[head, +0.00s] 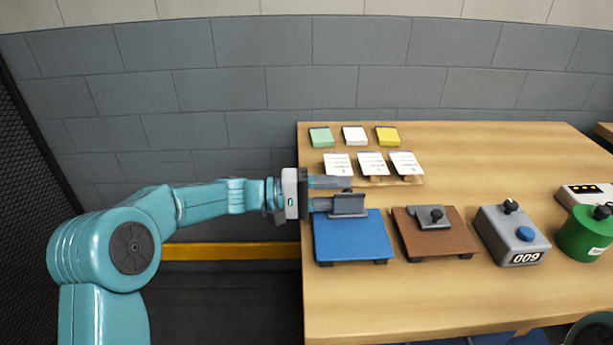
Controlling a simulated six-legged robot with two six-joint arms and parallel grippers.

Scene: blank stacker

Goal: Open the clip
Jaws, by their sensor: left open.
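A blue board (352,240) lies on the table's near left part, with a grey clip (349,206) standing at its back edge. A brown board (436,240) lies to its right and carries a flat grey clip with a dark knob (431,216). My left gripper (333,193) reaches in from the left and is open. Its two fingers point right, one at the clip's left side and one a little behind it. I cannot tell whether a finger touches the clip. My right gripper is not in view.
Behind stand green (321,137), white (355,136) and yellow (387,136) pads, with several white cards (372,163) on a wooden holder. A grey box (512,237) with a blue button and "009" display and a green canister (584,234) are on the right. The table's front strip is clear.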

